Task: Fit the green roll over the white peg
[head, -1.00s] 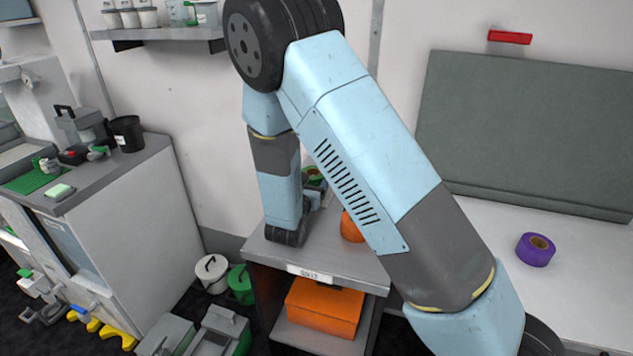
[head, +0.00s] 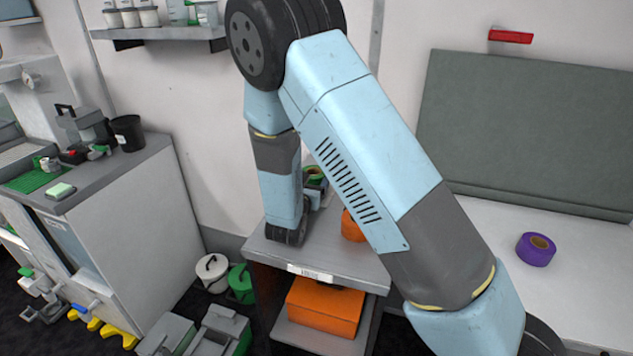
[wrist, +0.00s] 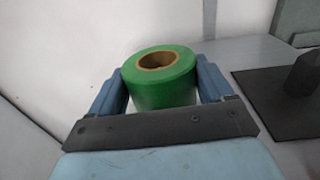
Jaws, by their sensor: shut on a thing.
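The green roll (wrist: 165,88), with a brown core, sits between the two blue fingers of my gripper (wrist: 165,74) in the wrist view. My gripper is shut on it, and the roll's open top faces up. In the head view only a small part of the green roll (head: 314,171) shows behind my arm, above the grey top of the shelf stand. I cannot make out the white peg in either view; my arm hides part of the stand top.
A dark peg on a black plate (wrist: 262,88) is at the right of the wrist view. An orange object (head: 351,228) is partly behind my arm on the stand (head: 330,262). A purple roll (head: 536,249) lies on the white bench at right. An orange box (head: 322,308) sits below.

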